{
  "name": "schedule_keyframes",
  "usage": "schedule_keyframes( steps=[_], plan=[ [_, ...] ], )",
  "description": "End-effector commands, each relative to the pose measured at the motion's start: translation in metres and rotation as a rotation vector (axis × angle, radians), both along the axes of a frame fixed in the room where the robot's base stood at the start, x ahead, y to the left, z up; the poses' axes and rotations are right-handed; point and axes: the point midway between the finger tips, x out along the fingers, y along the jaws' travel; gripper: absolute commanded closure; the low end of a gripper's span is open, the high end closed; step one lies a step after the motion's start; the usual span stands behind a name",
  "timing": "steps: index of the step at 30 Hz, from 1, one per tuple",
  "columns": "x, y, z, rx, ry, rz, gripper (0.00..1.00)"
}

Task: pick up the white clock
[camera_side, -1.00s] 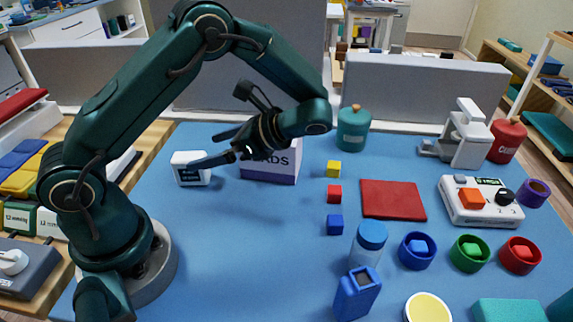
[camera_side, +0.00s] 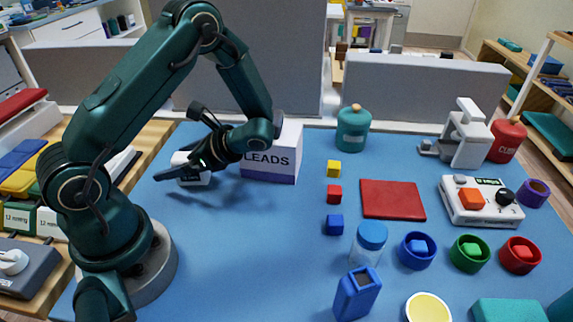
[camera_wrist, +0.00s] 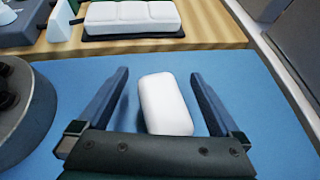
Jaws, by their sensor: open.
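The white clock (camera_wrist: 165,103) lies between the two open fingers of my gripper (camera_wrist: 157,88) in the wrist view, with a gap on each side. Its rounded white top faces the camera. In the side view the clock (camera_side: 201,180) stands on the blue mat (camera_side: 255,235) at the left, partly hidden behind my gripper (camera_side: 170,166). The fingers look to be at the clock's level, one in front of it and one behind. They do not visibly grip it.
The LEADS box (camera_side: 272,162) stands close to the right of my gripper. A green jar (camera_side: 353,130) and small yellow, red and blue cubes are farther right. A white padded object (camera_wrist: 133,15) lies on the wooden surface beyond the mat.

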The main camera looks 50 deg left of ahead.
Motion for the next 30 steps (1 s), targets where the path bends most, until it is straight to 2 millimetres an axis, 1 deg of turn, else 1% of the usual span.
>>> schedule_keyframes(
  steps=[3,4,5,6,8,9,11,12,23,26,30],
  plan=[
    [0.000,0.000,0.000,0.000,0.000,0.000,0.00],
    [0.000,0.000,0.000,0.000,0.000,0.000,0.08],
    [0.000,0.000,0.000,0.000,0.000,0.000,0.19],
    [0.000,0.000,0.000,0.000,0.000,0.000,0.34],
    [0.000,0.000,0.000,0.000,0.000,0.000,0.57],
    [0.000,0.000,0.000,0.000,0.000,0.000,0.73],
    [0.000,0.000,0.000,0.000,0.001,0.000,0.96],
    [0.000,0.000,0.000,0.000,0.001,0.000,1.00],
    [0.001,0.000,0.003,0.000,0.000,-0.001,1.00],
    [0.001,0.000,0.009,0.001,-0.003,-0.001,1.00],
    [0.001,0.000,0.023,0.002,-0.005,-0.001,1.00]
  ],
)
